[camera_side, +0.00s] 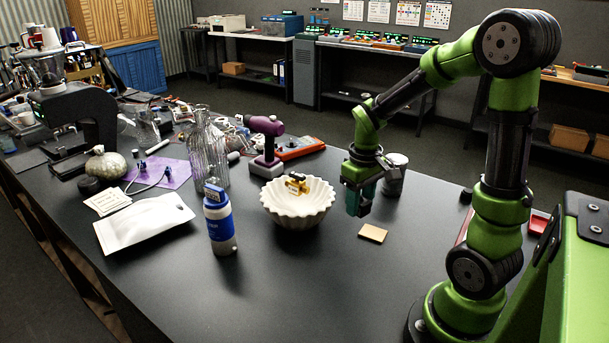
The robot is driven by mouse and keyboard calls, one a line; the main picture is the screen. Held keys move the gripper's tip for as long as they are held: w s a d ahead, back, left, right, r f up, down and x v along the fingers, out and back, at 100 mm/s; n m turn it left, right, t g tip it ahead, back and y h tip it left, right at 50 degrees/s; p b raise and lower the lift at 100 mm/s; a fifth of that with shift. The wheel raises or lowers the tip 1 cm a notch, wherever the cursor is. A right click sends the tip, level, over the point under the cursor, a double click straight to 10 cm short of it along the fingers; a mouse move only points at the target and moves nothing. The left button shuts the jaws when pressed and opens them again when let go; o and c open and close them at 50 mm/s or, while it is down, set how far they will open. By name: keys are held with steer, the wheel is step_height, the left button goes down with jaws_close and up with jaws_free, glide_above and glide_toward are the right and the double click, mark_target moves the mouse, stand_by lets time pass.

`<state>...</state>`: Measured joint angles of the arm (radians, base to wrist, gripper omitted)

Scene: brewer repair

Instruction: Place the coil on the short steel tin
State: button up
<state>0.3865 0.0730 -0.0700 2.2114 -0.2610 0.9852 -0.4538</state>
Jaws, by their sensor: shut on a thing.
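My gripper (359,206) points down above the black table, right of the white fluted bowl. It is shut on a small dark teal piece (368,192), which seems to be the coil; the fingers hide much of it and its shape is unclear. A short grey steel tin (396,174) stands upright on the table just behind and to the right of my gripper. My gripper partly overlaps the tin's left side in this view. I cannot tell whether they touch, but the held piece does not appear to rest on the tin's lid.
The white bowl (297,216) holds a brass-coloured part (297,183). A tan square (372,233) lies in front of my gripper. The front middle of the table is clear.

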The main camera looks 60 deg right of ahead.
steer(key=s+d+r+m, duration=0.3)
steer(key=d+m, duration=0.5)
steer(key=s+d+r+m, duration=0.4)
steer(key=d+m, duration=0.3)
steer(key=d, duration=0.1)
glide_above(397, 157)
step_height(397, 157, down, 2)
steer(key=shift+d+f, duration=0.1)
steer(key=shift+d, duration=0.05)
steer(key=shift+f, duration=1.65)
steer(key=o, duration=1.1)
steer(key=shift+f, duration=0.15)
